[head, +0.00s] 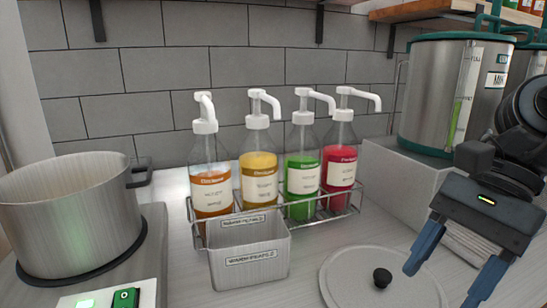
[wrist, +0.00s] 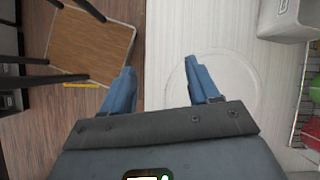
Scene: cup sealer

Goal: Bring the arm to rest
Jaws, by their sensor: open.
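My gripper (head: 448,272) is at the right of the head view, above the counter and to the right of the round lid with a black knob (head: 383,279). Its two blue fingers are spread apart with nothing between them. In the wrist view my gripper (wrist: 160,72) also shows open and empty, over the counter's edge. The lid (wrist: 228,80) lies flat on the counter beyond the right finger there. The fingers look apart from the lid.
A steel pot (head: 70,220) stands on a burner at left. A wire rack (head: 345,208) holds several pump bottles behind a grey bin (head: 250,262). A large steel dispenser (head: 430,95) stands on a white block (head: 395,185). A wooden chair (wrist: 90,45) is beside the counter.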

